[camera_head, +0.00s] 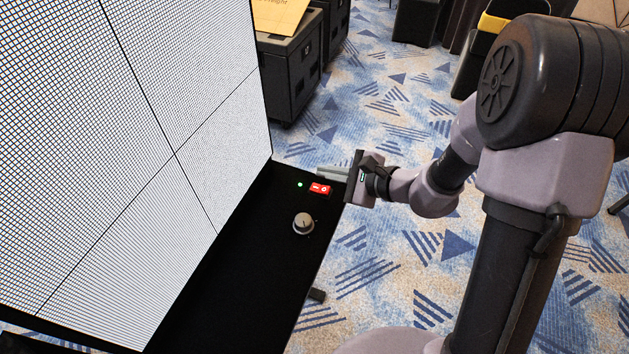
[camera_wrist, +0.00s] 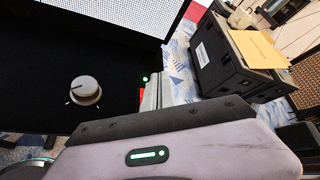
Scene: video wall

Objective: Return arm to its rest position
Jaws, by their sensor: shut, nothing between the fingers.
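My gripper (camera_head: 332,172) is at the right edge of the black control ledge, near the red rocker switch (camera_head: 320,188). Its fingers are shut with nothing between them and point left in the head view. In the wrist view the gripper (camera_wrist: 152,92) shows above its pale housing. My arm reaches in from the right, bent at the elbow. A green light (camera_head: 300,184) is lit left of the switch, and it also shows in the wrist view (camera_wrist: 145,78). The grey knob (camera_head: 303,223) is below the switch; it shows at left in the wrist view (camera_wrist: 86,89).
A lit white video wall (camera_head: 215,120) rises left of the black ledge (camera_head: 235,265). Black cases (camera_head: 290,75) stand behind, with a yellow envelope (camera_head: 279,15) on top. Dark chairs are at the back right. Patterned carpet (camera_head: 375,255) is open right of the ledge.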

